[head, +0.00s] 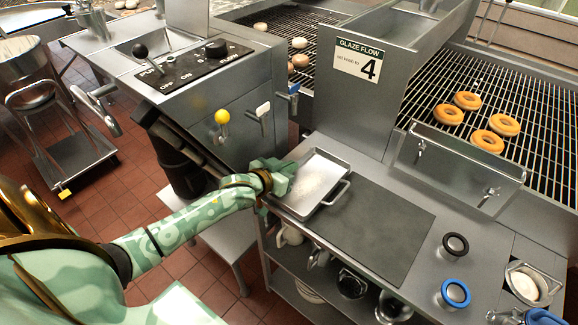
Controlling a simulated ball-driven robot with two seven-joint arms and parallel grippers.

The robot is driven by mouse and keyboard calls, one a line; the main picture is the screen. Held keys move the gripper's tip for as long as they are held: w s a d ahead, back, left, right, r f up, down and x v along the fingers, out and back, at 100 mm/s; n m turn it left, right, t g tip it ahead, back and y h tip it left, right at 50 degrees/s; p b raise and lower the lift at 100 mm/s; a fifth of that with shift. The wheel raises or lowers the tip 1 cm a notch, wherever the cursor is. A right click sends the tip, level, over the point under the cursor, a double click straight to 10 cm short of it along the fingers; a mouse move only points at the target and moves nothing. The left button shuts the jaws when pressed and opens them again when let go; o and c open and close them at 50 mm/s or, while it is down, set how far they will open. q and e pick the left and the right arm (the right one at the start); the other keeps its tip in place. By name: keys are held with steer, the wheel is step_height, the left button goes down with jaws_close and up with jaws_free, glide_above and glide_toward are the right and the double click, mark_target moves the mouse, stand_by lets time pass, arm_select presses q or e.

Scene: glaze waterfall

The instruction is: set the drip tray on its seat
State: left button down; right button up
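The drip tray (314,182) is a shallow, pale metal tray with a raised rim and a bar handle on its right side. It appears to lie on the left part of the steel worktop, beside the dark mat. My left gripper (287,178) is at the tray's left edge, where its fingers overlap the rim. The gripper hides that edge, and I cannot see whether the fingers are closed on a handle. I cannot make out which place is the seat.
The dark mat (372,232) is bare. A black ring (455,244) and a blue ring (455,292) lie right of it. The "GLAZE FLOW 4" housing (360,85) stands behind the tray. A control panel (180,68) with levers is at left; doughnuts (467,100) lie on the rack.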

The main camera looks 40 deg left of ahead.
arm_select(q)
steer(key=shift+f, duration=0.25)
stand_by(0.3)
steer(key=c, duration=1.6)
jaws_free()
steer(key=shift+s+f, duration=0.1)
steer(key=shift+s, duration=0.1)
steer(key=shift+s+r, duration=0.2)
steer(key=shift+s, duration=0.15)
steer(key=p+v, duration=0.5)
steer(key=v, duration=1)
steer(key=shift+s+r+p, duration=0.1)
steer(key=shift+r+p, duration=0.1)
steer(key=shift+p, duration=0.15)
